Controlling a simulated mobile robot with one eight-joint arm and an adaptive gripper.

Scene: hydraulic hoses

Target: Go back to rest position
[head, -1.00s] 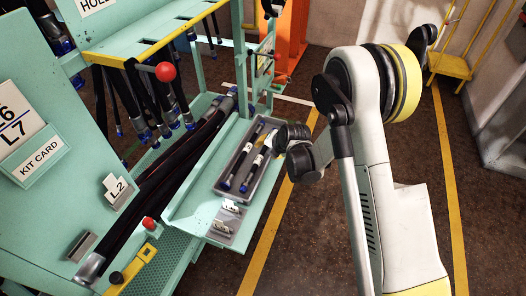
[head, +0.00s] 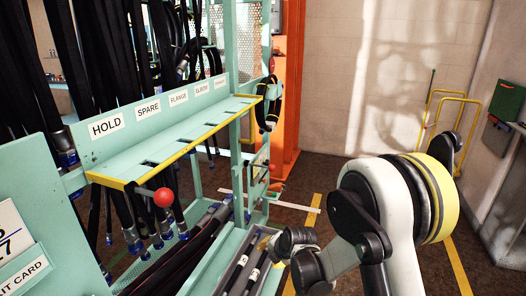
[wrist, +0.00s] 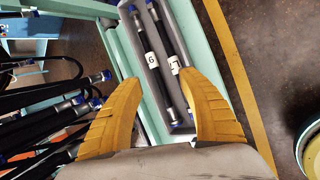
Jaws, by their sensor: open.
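My gripper (wrist: 160,79) is open in the wrist view, its two yellow fingers spread apart with nothing between the tips that I can see held. Beyond the fingers, two short black hoses with blue ends lie in a grey tray (wrist: 184,128); the left hose (wrist: 158,75) has a tag reading 6, and the right hose (wrist: 172,40) also has a white tag. In the head view my arm (head: 395,215) is at the right, and its wrist end is over the tray area, which is partly cut off at the bottom.
A teal rack (head: 150,150) with labels HOLD, SPARE, FLANGE and others fills the left, with many black hoses hanging. A red ball knob (head: 163,197) sticks out in front. An orange post (head: 290,90) and a yellow stand (head: 450,112) are behind. Brown floor is clear between them.

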